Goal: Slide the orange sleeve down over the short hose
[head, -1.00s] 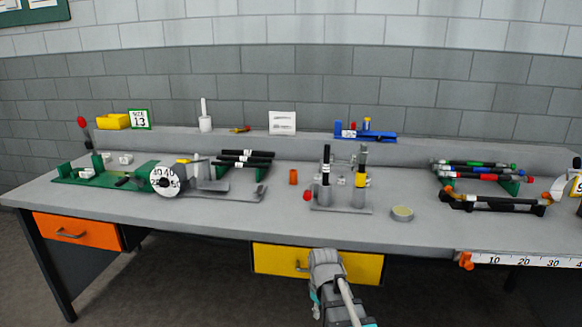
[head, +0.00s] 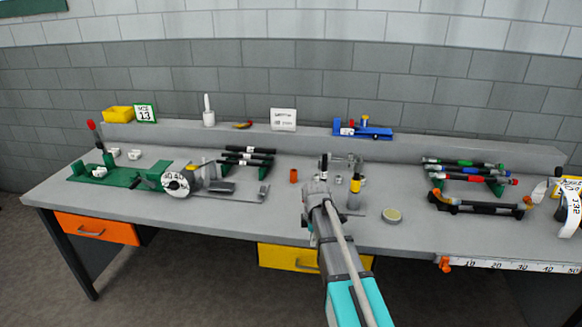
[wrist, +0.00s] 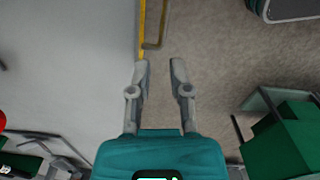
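The orange sleeve (head: 294,175) stands on the grey bench top (head: 150,215), left of a fixture holding two upright dark hoses. The left hose (head: 324,167) has white marks and is partly hidden by my arm. The right hose (head: 356,184) has a yellow band. I cannot tell which is the short one. In the head view my gripper (head: 314,190) is at the front of the fixture, its fingers unclear.
Bare bench surrounds the sleeve.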

